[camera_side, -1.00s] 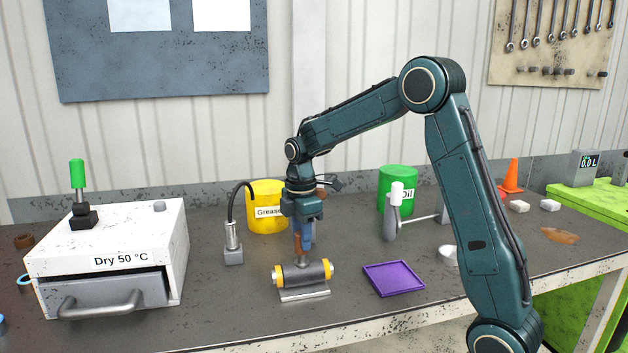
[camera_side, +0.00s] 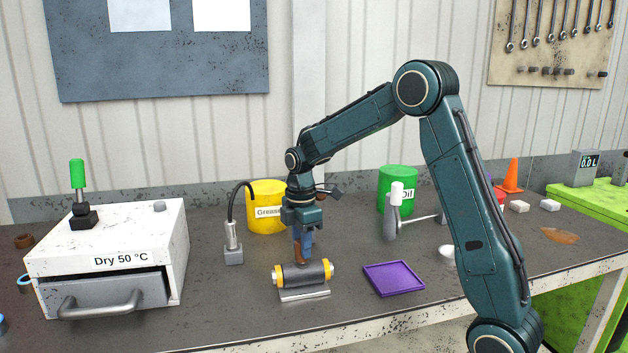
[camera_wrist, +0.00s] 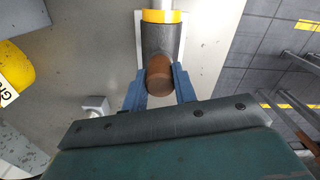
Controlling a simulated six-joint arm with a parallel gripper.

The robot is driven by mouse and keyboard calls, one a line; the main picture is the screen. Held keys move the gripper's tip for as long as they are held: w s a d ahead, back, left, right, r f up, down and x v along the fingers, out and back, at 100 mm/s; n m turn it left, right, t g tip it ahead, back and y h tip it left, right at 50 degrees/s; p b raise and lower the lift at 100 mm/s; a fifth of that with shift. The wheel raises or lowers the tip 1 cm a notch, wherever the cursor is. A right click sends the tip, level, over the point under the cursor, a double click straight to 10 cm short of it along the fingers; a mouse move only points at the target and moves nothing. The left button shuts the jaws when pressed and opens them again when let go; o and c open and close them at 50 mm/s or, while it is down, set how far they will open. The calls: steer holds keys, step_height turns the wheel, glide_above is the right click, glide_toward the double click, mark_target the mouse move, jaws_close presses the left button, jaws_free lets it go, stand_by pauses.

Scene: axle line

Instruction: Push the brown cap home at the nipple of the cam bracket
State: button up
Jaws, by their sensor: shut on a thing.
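The cam bracket (camera_side: 315,273) is a dark grey cylinder with yellow ends on a light metal base, near the front of the bench. My gripper (camera_side: 301,256) points straight down over the middle of the cylinder. It is shut on the brown cap (camera_wrist: 159,76), which sits between the blue fingers in the wrist view, right over the cylinder. In the side view the cap (camera_side: 299,257) reaches down to the top of the cylinder. The nipple is hidden under the cap, so I cannot tell how far the cap is on it.
A purple tray (camera_side: 393,293) lies right of the bracket. A grey block with a hose (camera_side: 234,255) stands to its left, and a yellow grease tub (camera_side: 266,226) behind. A white drying oven (camera_side: 120,215) stands at the left. A green oil can (camera_side: 397,175) is behind right.

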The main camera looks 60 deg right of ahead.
steer(key=shift+f, duration=0.35)
steer(key=o, duration=1)
steer(key=shift+r, duration=0.1)
step_height(320, 180, up, 14)
steer(key=shift+f, duration=0.2)
stand_by(0.3)
